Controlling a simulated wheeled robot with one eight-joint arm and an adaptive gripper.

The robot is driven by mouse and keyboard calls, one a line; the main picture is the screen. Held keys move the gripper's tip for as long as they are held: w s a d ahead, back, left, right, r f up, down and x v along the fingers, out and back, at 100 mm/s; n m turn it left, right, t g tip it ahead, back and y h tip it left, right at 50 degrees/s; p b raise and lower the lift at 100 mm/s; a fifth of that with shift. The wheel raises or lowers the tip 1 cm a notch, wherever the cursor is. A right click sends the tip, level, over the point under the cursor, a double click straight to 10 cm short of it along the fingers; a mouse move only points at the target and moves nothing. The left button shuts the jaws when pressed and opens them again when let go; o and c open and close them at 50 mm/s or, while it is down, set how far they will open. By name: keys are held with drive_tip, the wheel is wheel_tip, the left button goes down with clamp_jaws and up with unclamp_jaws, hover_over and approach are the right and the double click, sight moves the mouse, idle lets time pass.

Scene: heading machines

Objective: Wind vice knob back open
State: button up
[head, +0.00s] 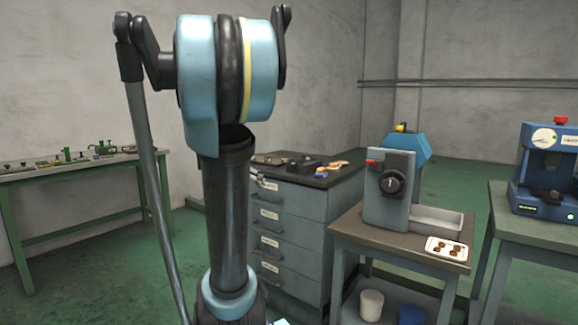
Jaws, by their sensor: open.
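A grey-and-blue machine (388,205) stands on a small table right of centre in the head view. A round black knob (392,182) with a pale mark on it sits on the machine's front face. I cannot tell from here how far it is wound, and no vice jaws can be made out. My own arm stands upright left of centre, well to the left of the knob and apart from it. I cannot make out my gripper; the arm covers the space behind it.
A white tray (433,246) with small brown pieces and a grey bin (436,221) are beside the machine. A drawer cabinet (327,207) stands to its left, and a blue press (548,170) on another table to its right. Green floor is open at front left.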

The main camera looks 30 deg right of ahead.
sight(291, 162)
drive_tip(key=w+d+r+m+t+h, duration=0.1)
drive_tip(key=w+d+r+m+h, duration=0.1)
drive_tip(key=w+d+r, duration=0.35)
drive_tip(key=w+d+r+m+h, duration=0.1)
drive_tip(key=w+d+r+h, duration=0.1)
drive_tip(key=w+d, duration=0.6)
drive_tip(key=x, duration=0.5)
drive_tip(key=s+x, duration=0.1)
drive_tip(key=x, duration=0.5)
drive_tip(key=d+x, duration=0.1)
drive_tip(key=x, duration=0.5)
drive_tip(key=shift+s+r, duration=0.25)
drive_tip(key=shift+r, duration=0.05)
drive_tip(key=shift+c, duration=0.3)
drive_tip(key=c, duration=1)
